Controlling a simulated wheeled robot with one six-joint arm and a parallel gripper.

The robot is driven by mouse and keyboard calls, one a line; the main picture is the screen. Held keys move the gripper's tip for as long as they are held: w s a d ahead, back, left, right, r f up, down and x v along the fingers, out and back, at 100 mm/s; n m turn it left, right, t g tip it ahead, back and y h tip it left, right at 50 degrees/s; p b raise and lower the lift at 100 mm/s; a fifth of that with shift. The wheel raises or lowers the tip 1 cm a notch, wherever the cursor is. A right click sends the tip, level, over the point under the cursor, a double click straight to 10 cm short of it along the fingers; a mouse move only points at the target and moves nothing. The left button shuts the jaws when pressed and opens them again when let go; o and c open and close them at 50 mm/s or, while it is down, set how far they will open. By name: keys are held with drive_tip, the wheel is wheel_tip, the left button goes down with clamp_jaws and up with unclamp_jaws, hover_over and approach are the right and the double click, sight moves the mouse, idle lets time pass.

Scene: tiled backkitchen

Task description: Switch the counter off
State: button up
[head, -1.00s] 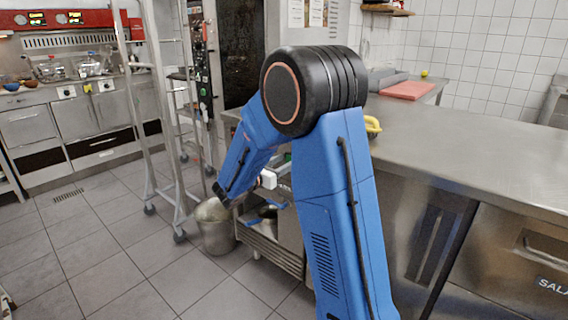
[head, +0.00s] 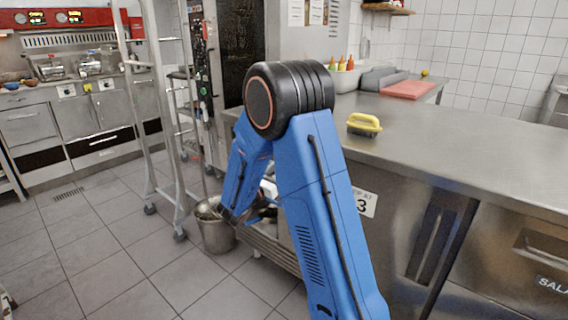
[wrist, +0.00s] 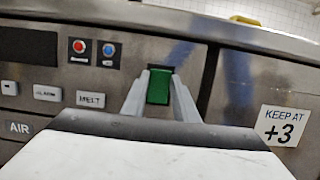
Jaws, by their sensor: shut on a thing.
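The counter (head: 470,150) is a long steel unit on the right. In the wrist view its front panel (wrist: 225,65) fills much of the picture. A green rocker-like switch (wrist: 158,87) is set in that panel. My gripper (wrist: 159,84) has its two grey fingers on either side of the switch, shut on it. The white and black body of my gripper covers the panel's lower part. In the head view my blue arm hides the switch and panel, and the gripper itself is hard to make out.
A red and a blue button (wrist: 94,49) and several labels sit left of the switch; a "KEEP AT +3" label (wrist: 283,126) is to its right. A metal bucket (head: 216,234) and a tall rack (head: 165,130) stand near my arm. A yellow-handled brush (head: 364,124) lies on the counter.

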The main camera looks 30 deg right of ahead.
drive_tip(key=shift+f+t+h, duration=0.3)
drive_tip(key=shift+h, duration=0.4)
drive_tip(key=o, duration=1.1)
drive_tip(key=shift+c, duration=0.2)
drive_tip(key=shift+a, duration=0.1)
drive_tip(key=v, duration=1.7)
drive_tip(key=shift+s+a+f, duration=0.1)
